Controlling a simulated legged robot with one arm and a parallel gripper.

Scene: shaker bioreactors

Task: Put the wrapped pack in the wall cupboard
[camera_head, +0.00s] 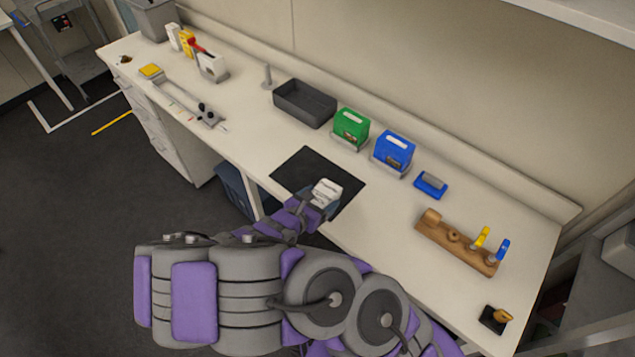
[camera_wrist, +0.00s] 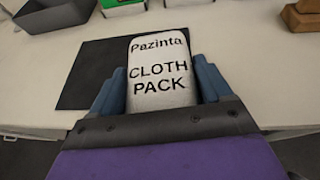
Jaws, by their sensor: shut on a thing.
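The wrapped pack (camera_wrist: 160,75) is a white, rounded bundle printed "Pazinta CLOTH PACK". My gripper (camera_wrist: 160,95) is shut on it, with one blue-grey finger on each side. In the head view the pack (camera_head: 326,190) shows in my gripper (camera_head: 323,197), over the front part of the black mat (camera_head: 290,175) on the bench. I cannot tell whether the pack touches the mat. The wall cupboard cannot be made out for certain; only a pale ledge (camera_head: 585,18) shows at the top right.
A dark grey tray (camera_head: 304,104), a green box (camera_head: 351,128) and a blue box (camera_head: 393,152) stand along the back of the bench (camera_head: 375,220). A blue brush-like item (camera_head: 430,185) and a wooden rack (camera_head: 455,243) are to the right. Dark floor lies in front.

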